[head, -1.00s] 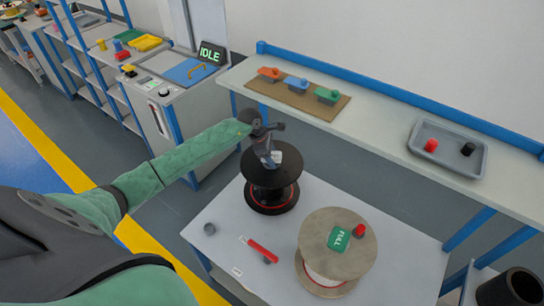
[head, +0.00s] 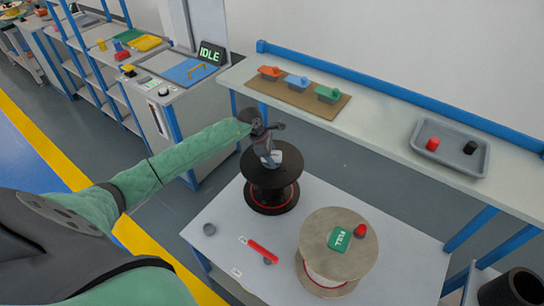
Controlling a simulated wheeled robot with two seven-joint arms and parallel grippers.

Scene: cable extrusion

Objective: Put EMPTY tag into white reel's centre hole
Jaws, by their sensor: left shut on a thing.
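My left gripper (head: 268,154) is shut on a small pale tag (head: 277,157), with the tag low at the black reel's top, near its centre. I cannot read the tag or tell whether it touches the reel or is in its hole, as the gripper covers that spot. The black reel (head: 256,177) stands upright on the table with a red ring at its base. My right gripper is out of view.
The back bench (head: 380,120) holds coloured blocks on a board and a grey tray (head: 446,165). An IDLE display stands at left.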

